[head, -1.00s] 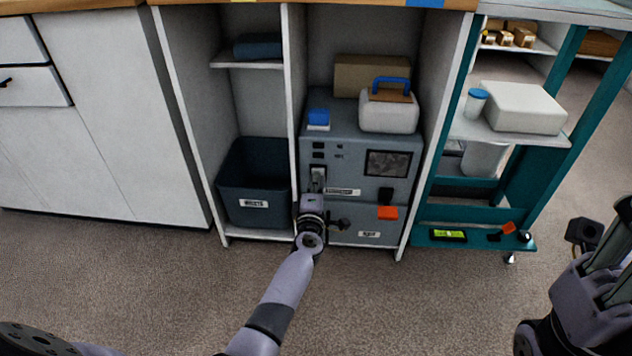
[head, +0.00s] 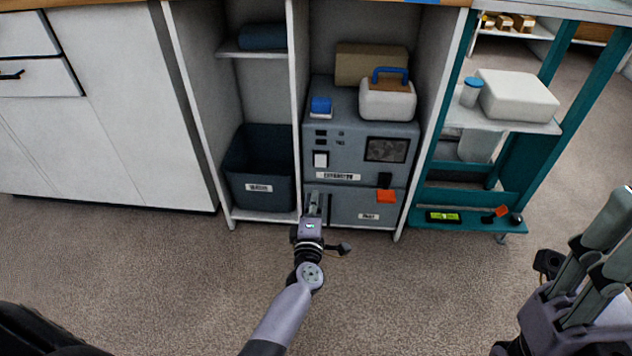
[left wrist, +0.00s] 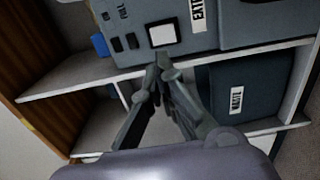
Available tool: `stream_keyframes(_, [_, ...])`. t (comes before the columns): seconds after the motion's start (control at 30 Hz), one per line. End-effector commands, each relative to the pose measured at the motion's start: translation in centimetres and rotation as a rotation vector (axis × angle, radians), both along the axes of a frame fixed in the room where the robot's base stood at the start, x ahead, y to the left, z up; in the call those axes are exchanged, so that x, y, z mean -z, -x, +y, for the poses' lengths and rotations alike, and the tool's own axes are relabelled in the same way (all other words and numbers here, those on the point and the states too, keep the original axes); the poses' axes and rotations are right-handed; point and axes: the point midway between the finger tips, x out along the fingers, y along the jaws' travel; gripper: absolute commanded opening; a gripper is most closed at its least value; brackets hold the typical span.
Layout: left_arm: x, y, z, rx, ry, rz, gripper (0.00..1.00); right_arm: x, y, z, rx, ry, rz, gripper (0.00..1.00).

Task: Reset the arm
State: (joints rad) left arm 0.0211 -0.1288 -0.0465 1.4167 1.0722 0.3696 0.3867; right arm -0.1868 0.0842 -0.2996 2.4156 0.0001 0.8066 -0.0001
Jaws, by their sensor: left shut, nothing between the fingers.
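My left arm reaches forward from the bottom of the head view. Its left gripper (head: 313,203) is shut and empty, in front of the lower edge of the grey extractor machine (head: 362,140). In the left wrist view the left gripper's fingertips (left wrist: 163,66) meet just below a white square switch (left wrist: 163,35) on the machine's panel. The same switch (head: 320,160) shows above the gripper in the head view. My right gripper (head: 606,240) is at the right edge of the head view, partly cut off, with its fingers pointing up; its opening is unclear.
A dark waste bin (head: 262,170) stands left of the machine in the cabinet. A white case with a blue handle (head: 388,98) sits on top. A teal cart (head: 470,215) with a white box (head: 518,97) stands to the right. The carpet (head: 150,270) in front is clear.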

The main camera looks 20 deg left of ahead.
Motion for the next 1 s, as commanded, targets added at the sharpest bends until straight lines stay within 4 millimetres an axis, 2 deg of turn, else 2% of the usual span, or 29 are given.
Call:
stream_keyframes(0.2, [0.0, 1.2, -0.3, 0.000, 0.000, 0.000, 0.00, 0.2, 0.1, 0.0, -0.001, 0.000, 0.013, 0.40])
stream_keyframes(0.73, [-0.3, 1.2, -0.2, -0.002, -0.011, -0.005, 0.00, 0.2, 0.0, 0.0, -0.001, 0.000, 0.013, 0.40])
stream_keyframes(0.77, [-0.8, 1.3, -0.2, -0.004, -0.025, -0.013, 0.00, 0.2, 0.0, 0.0, -0.001, -0.001, 0.014, 0.40])
stream_keyframes(0.87, [-4.0, 2.1, 0.3, -0.019, -0.126, -0.068, 0.00, 0.2, 0.1, 0.0, -0.002, -0.001, 0.019, 0.40])
stream_keyframes(0.97, [-9.8, 3.9, 0.6, -0.055, -0.308, -0.172, 0.00, 0.3, 0.1, -0.1, -0.002, -0.001, 0.030, 0.40])
stream_keyframes(1.0, [-12.6, 5.0, 0.5, -0.075, -0.391, -0.225, 0.00, 0.3, 0.2, -0.1, -0.002, -0.002, 0.034, 0.40])
